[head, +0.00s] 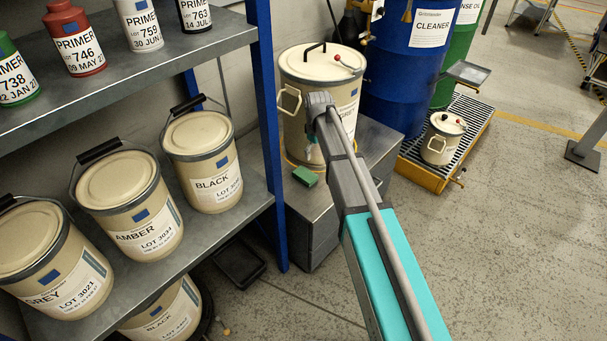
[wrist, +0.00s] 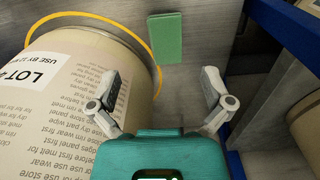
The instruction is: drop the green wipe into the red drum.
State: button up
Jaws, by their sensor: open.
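The green wipe (head: 305,177) is a small flat block lying on the grey metal cabinet top, just in front of a large beige pail. It also shows in the wrist view (wrist: 165,40) at top centre. My gripper (wrist: 160,88) is open and empty, with one finger on each side of the picture. The wipe lies beyond the fingertips, roughly in line with the gap between them, and is not held. In the head view my arm hides most of the gripper. I see no red drum in either view.
The large beige pail (head: 292,66) stands close beside the wipe. The shelf's blue post (head: 268,130) is left of the cabinet (head: 355,145). A blue drum (head: 398,75) and a green drum (head: 458,50) stand behind. A small beige can (head: 438,148) sits on the yellow grated pallet.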

jog(key=shift+w+a+r+n, duration=0.1)
jog(key=shift+w+a+n, duration=0.1)
jog(key=shift+w+a, duration=0.3)
jog(key=shift+w+a+r+n, duration=0.1)
jog(key=shift+w+a+n, duration=0.15)
jog(key=shift+a, duration=0.35)
jog(key=shift+f, duration=0.1)
jog(key=b, duration=0.9)
send_over(308, 176)
jog(key=f, duration=0.8)
jog(key=shift+w+d+f, duration=0.2)
jog(key=shift+d+f, duration=0.05)
jog(key=shift+d, duration=0.05)
jog(key=shift+f, duration=0.1)
jog(key=f+b, duration=0.3)
jog(key=shift+a+f, duration=0.15)
jog(key=shift+a, duration=0.15)
jog(key=shift+f+b, duration=0.85)
jog(key=shift+f, duration=0.05)
